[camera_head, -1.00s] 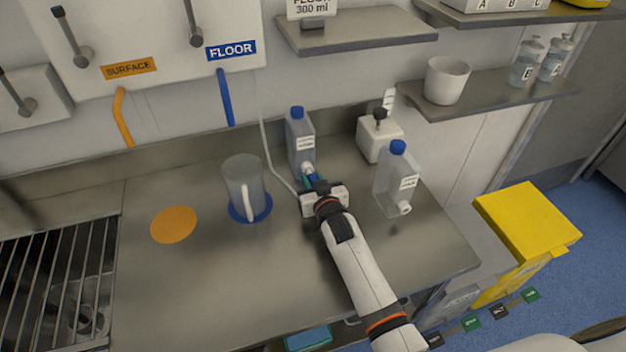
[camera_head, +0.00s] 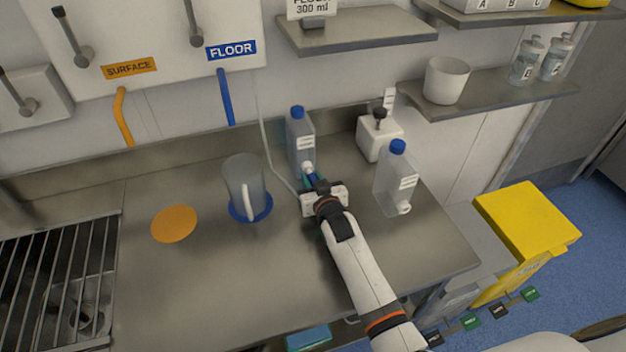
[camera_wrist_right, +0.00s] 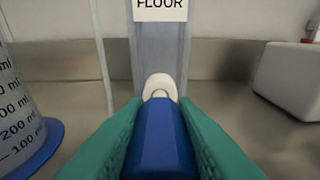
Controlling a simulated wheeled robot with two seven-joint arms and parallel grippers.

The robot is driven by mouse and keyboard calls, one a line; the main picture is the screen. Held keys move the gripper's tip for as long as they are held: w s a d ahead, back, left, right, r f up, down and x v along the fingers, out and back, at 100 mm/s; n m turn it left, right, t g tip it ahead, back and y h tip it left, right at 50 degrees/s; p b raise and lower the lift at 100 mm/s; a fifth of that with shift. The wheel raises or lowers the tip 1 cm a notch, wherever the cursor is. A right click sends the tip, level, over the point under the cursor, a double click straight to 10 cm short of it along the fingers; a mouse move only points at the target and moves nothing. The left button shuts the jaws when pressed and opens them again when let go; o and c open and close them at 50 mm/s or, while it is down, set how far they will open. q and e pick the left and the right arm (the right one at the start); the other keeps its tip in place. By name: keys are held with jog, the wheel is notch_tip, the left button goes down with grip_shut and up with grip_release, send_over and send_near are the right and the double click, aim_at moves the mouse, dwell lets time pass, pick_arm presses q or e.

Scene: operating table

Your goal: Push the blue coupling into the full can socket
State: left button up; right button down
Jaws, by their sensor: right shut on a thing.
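The blue coupling (camera_wrist_right: 160,138) is held between the green fingers of my right gripper (camera_wrist_right: 158,150) in the right wrist view. Its front end points at the white socket (camera_wrist_right: 160,84) low on a can labelled FLOOR (camera_wrist_right: 160,50) and sits very close to it; I cannot tell how far it is seated. In the head view my right gripper (camera_head: 314,182) is at the front of this can (camera_head: 299,140), which has a blue cap and stands at the back of the counter. A second blue-capped can (camera_head: 394,182) stands to the right. My left gripper is not in view.
A measuring jug (camera_head: 243,180) stands on a blue disc (camera_head: 262,212) left of my right gripper. An orange disc (camera_head: 173,224) lies further left. A white box (camera_head: 380,138) stands behind the second can. A thin hose (camera_head: 268,150) hangs by the wall.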

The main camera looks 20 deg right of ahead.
jog(key=shift+w, duration=0.5)
jog(key=c, duration=1.1)
grip_release()
jog(key=s, duration=0.4)
jog(key=s+r, duration=0.1)
jog(key=s, duration=0.3)
jog(key=s+r+b, duration=0.1)
jog(key=s, duration=0.3)
jog(key=shift+d+r, duration=0.15)
jog(key=shift+r, duration=0.1)
jog(key=shift+w, duration=0.1)
